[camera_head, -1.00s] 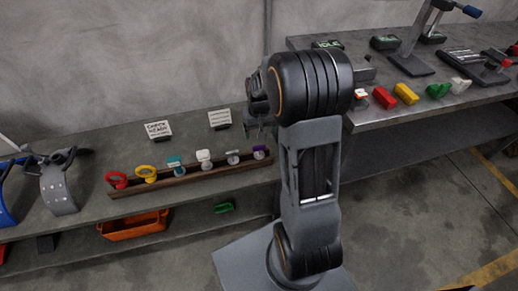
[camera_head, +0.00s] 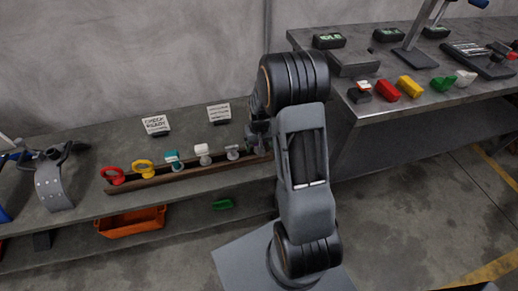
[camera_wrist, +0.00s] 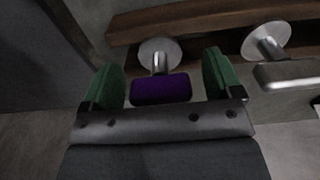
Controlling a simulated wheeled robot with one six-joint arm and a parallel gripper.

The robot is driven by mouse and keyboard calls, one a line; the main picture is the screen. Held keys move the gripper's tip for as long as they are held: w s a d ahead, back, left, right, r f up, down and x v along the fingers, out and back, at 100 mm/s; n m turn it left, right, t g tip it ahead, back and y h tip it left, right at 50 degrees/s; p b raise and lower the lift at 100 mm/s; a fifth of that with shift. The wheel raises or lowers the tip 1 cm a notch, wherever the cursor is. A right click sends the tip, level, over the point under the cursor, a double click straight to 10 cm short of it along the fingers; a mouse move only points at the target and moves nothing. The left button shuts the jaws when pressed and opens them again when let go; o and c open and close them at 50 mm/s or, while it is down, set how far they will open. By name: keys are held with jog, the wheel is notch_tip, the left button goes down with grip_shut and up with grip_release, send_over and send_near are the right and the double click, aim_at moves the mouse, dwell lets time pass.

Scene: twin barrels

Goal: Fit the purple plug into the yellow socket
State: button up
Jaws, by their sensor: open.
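The purple plug (camera_wrist: 162,90) shows in the wrist view with a metal stem and a round silver disc, in front of the wooden rack (camera_wrist: 198,17). My gripper (camera_wrist: 164,75) is open, with one green finger on each side of the purple plug. I cannot tell whether the fingers touch it. A yellow block (camera_head: 410,86), possibly the yellow socket, lies on the right bench between a red and a green one. A yellow ring-shaped plug (camera_head: 144,168) stands in the rack at left.
Red (camera_head: 113,175), teal (camera_head: 173,159), white (camera_head: 203,152) and grey (camera_head: 233,152) plugs stand along the rack. The grey one's neighbour disc (camera_wrist: 266,41) is close to my right finger. An orange bin (camera_head: 132,222) sits on the lower shelf. A red block (camera_head: 386,90) is beside the yellow one.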

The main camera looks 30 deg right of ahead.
jog(key=shift+f, duration=0.4)
jog(key=c, duration=1)
jog(key=shift+c, duration=0.3)
jog(key=shift+r, duration=0.15)
